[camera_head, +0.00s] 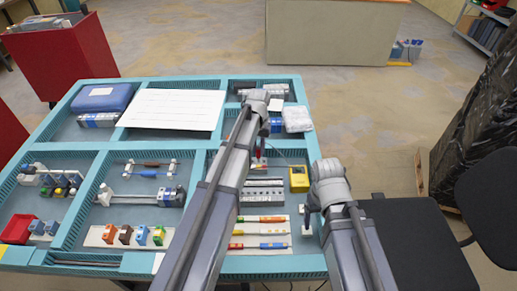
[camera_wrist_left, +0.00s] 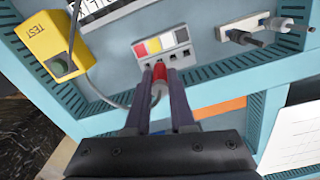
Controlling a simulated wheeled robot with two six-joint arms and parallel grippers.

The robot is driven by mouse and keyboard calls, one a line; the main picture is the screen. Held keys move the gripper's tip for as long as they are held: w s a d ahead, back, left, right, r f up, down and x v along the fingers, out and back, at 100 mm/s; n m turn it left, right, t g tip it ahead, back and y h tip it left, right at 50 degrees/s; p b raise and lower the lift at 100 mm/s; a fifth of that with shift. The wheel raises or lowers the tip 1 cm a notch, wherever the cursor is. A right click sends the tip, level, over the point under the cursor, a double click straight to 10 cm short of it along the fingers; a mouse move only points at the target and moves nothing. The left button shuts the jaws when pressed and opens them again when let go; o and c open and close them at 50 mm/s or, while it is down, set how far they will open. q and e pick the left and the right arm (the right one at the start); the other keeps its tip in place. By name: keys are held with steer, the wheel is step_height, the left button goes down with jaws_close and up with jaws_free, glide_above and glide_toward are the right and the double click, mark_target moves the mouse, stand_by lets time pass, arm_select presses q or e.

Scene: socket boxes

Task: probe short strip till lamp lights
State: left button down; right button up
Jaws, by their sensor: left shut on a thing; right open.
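My left gripper (camera_wrist_left: 160,90) is shut on a red probe (camera_wrist_left: 160,80), which also shows small in the head view (camera_head: 258,153). In the left wrist view the probe points at the short strip (camera_wrist_left: 168,53), a pale block with coloured squares and a row of dark sockets. The probe end overlaps the strip's near-left part; I cannot tell whether it is in a socket. My right gripper (camera_head: 308,217) is open and empty.
A longer grey strip (camera_head: 262,184) and a card with coloured screwdrivers (camera_head: 260,243) lie nearer in the tray. A grey cable (camera_wrist_left: 113,101) runs below the short strip. A white block with plugs (camera_wrist_left: 238,36) is at right. Teal dividers (camera_wrist_left: 85,122) stand around.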

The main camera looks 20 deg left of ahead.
arm_select(q)
steer(key=shift+f+b, duration=0.6)
steer(key=shift+f, duration=0.05)
steer(key=c, duration=0.7)
jaws_free()
